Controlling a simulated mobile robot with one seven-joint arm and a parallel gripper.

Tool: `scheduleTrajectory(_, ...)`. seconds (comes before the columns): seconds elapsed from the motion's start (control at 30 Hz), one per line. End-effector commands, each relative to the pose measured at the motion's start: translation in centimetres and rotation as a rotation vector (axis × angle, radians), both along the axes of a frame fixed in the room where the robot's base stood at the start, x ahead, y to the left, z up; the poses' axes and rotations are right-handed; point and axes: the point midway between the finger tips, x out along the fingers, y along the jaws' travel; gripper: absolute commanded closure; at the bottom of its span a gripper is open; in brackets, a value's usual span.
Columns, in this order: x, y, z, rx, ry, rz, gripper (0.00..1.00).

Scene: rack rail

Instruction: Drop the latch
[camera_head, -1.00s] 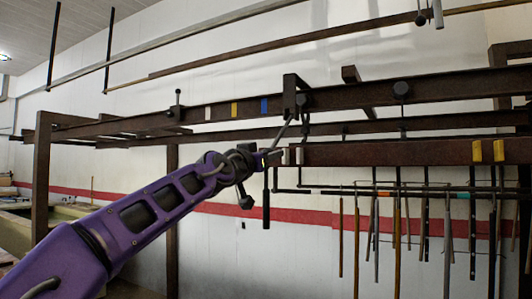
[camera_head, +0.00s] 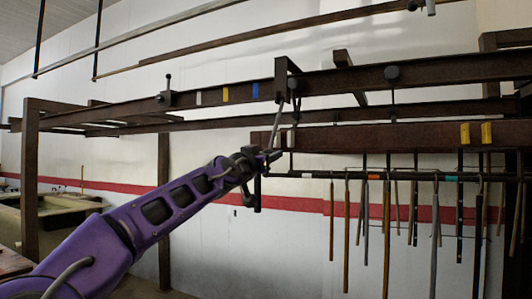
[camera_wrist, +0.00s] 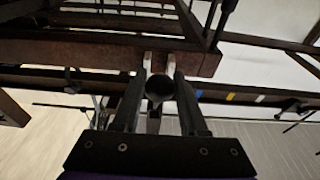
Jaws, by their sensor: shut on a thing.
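In the head view my gripper (camera_head: 266,157) is at the end of my purple arm, just below the left end of the lower brown beam (camera_head: 380,137). I cannot tell for sure which part is the latch. In the wrist view my gripper (camera_wrist: 160,92) has a round dark end of a bar (camera_wrist: 159,88) between its two fingers. The fingers are shut on it. Its far part is hidden behind the fingers.
The upper brown rail (camera_head: 350,84) carries white, yellow and blue marks left of the bracket.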

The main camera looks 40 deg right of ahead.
Motion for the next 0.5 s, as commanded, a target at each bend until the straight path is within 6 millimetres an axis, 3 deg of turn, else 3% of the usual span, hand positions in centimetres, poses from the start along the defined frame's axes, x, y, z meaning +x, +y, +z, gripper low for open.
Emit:
scheduleTrajectory(0.2,0.6,-1.8,-0.9,-0.001,-0.001,-0.002,0.89)
scheduleTrajectory(0.5,1.1,-2.9,-1.4,0.000,0.001,-0.001,0.89)
